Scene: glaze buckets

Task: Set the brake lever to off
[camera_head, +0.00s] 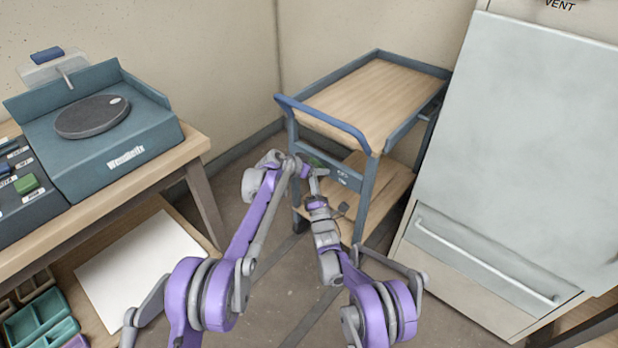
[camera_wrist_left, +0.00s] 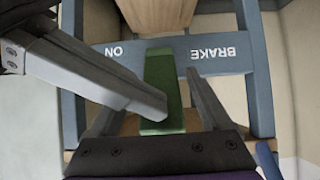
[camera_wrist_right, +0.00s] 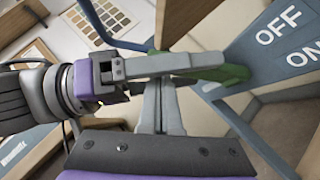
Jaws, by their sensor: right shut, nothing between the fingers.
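The green brake lever (camera_wrist_left: 165,88) sticks out of the blue cart panel (camera_wrist_left: 215,52), beside the upside-down words BRAKE and ON. It also shows in the right wrist view (camera_wrist_right: 222,73), beside the panel with OFF and ON, and partly in the head view. My left gripper (camera_head: 292,162) is at the cart's near end, with its fingers apart and the lever between them. One of its fingers is partly hidden in the left wrist view. My right gripper (camera_head: 316,178) is shut and empty, close beside the lever. I cannot tell which setting the lever stands at.
The cart has a wooden top (camera_head: 375,95), a blue handle (camera_head: 322,122) and a lower shelf (camera_head: 385,180). A workbench with a turntable device (camera_head: 95,135) stands at left. A large grey cabinet (camera_head: 530,150) stands close at right. Open floor lies between.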

